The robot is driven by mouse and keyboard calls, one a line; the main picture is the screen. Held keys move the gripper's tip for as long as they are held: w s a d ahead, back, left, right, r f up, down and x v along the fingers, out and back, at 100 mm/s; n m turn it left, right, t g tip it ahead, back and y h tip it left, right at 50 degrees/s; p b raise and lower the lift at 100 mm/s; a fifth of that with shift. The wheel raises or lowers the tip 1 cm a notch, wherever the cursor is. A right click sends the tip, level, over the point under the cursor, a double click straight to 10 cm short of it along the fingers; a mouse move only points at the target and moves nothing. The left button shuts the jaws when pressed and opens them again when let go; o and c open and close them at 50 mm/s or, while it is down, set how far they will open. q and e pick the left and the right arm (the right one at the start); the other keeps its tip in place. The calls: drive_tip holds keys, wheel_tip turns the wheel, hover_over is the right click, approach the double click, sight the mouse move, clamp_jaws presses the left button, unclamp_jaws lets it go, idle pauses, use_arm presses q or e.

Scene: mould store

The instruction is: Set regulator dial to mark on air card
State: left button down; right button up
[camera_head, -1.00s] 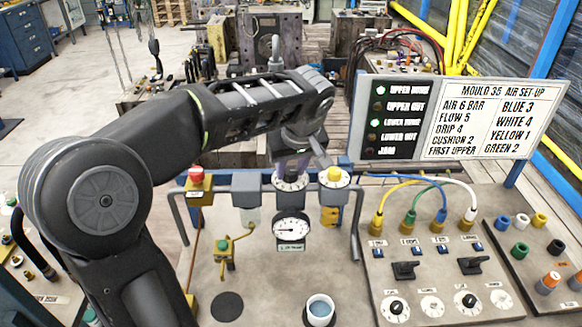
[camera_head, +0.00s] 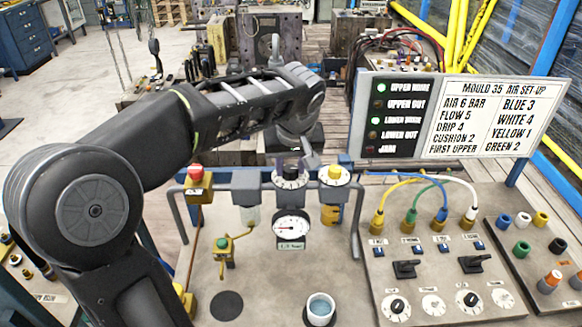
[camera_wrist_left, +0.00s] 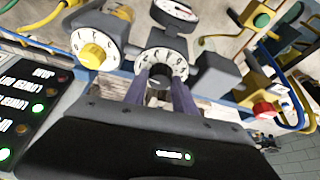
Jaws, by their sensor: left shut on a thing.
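The regulator dial (camera_head: 291,178) is a white numbered ring with a dark centre knob on a grey block behind the bench. It also shows in the left wrist view (camera_wrist_left: 181,68). My left gripper (camera_wrist_left: 160,82) is shut on the dark knob, one finger on each side. In the head view my left gripper (camera_head: 292,163) comes down on the knob from above and hides part of the ring. The air card (camera_head: 482,118) reads AIR 6 BAR at its top left. A round gauge (camera_head: 291,226) hangs below the dial; its small label is too blurred to read surely.
A yellow-knobbed dial (camera_head: 335,174) stands close right of the regulator, and a red button (camera_head: 195,173) on a yellow box to the left. A panel with coloured hoses and switches (camera_head: 440,262) is at right. A white cup (camera_head: 320,309) stands at the front.

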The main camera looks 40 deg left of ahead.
use_arm(q)
drive_tip(key=m+t+h+b, duration=0.1)
drive_tip(key=m, duration=0.2)
drive_tip(key=shift+a, duration=0.1)
drive_tip(key=m+h, duration=0.1)
drive_tip(key=m, duration=0.2)
drive_tip(key=shift+a+m, duration=0.1)
drive_tip(key=shift+m, duration=0.3)
drive_tip(key=m+h, duration=0.2)
drive_tip(key=m, duration=0.2)
drive_tip(key=shift+a+m, duration=0.15)
drive_tip(key=shift+m, duration=0.15)
drive_tip(key=m+h, duration=0.1)
drive_tip(key=m, duration=0.3)
drive_tip(key=shift+a+m+g+h, duration=0.1)
drive_tip(key=shift+m+g+h, duration=0.2)
drive_tip(key=shift+h, duration=0.1)
drive_tip(key=shift+m+h, duration=0.3)
drive_tip(key=shift+m, duration=0.6)
drive_tip(key=shift+w+r+m+g+p, duration=0.15)
drive_tip(key=shift+m+g+p, duration=0.3)
drive_tip(key=shift+m, duration=0.45)
drive_tip(key=shift+a+m+g+h+p, duration=0.1)
drive_tip(key=shift+m+g+h+p, duration=0.35)
drive_tip(key=shift+m+p, duration=0.55)
drive_tip(key=shift+m+g+p, duration=0.3)
drive_tip(key=shift+m+p, duration=0.25)
drive_tip(key=shift+m, duration=0.25)
